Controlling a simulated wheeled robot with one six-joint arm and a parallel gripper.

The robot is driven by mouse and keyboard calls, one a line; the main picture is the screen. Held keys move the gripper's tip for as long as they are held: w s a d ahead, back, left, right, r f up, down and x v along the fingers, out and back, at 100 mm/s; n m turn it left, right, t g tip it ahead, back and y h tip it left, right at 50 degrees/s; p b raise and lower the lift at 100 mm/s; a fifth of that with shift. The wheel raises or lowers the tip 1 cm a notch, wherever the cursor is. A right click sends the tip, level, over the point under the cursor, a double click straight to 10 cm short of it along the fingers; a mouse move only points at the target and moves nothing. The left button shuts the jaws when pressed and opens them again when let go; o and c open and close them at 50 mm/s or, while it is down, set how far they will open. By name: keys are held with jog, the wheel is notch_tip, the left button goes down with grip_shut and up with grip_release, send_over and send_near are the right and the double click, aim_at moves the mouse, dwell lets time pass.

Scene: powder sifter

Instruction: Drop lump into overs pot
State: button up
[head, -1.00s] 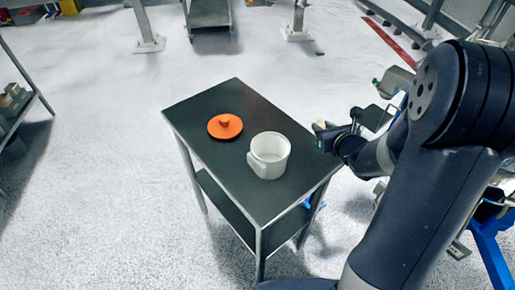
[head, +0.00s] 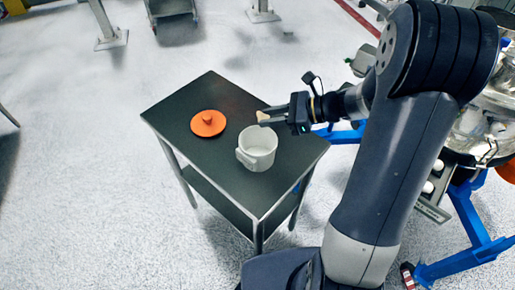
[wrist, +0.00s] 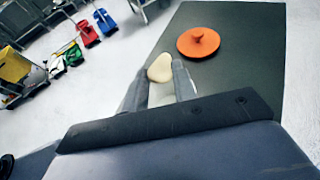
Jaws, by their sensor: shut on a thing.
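A pale beige lump (wrist: 161,68) is held between the fingertips of my gripper (wrist: 170,76) in the wrist view. In the head view the lump (head: 263,116) shows at the tip of my gripper (head: 273,114), above the dark table top (head: 205,105). The white pot (head: 258,146) stands open and upright on the table, its mouth empty as far as I can see. The gripper tip shows just beyond the pot's far rim in the picture; the exact height above it is hard to tell. In the wrist view my fingers mostly hide the pot.
An orange lid with a knob (head: 208,123) lies on the table left of the pot, also in the wrist view (wrist: 198,42). A steel sifter (head: 482,125) on a blue frame (head: 470,235) stands at the right.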

aim_at(271, 132)
jog(key=shift+f+b, duration=2.8)
jog(key=shift+f, duration=0.25)
jog(key=shift+s, duration=0.1)
jog(key=o, duration=1)
jog(key=shift+r, duration=0.1)
jog(key=v, duration=1)
jog(key=shift+d+r, duration=0.15)
jog(key=shift+d, duration=0.2)
jog(key=shift+a, duration=0.1)
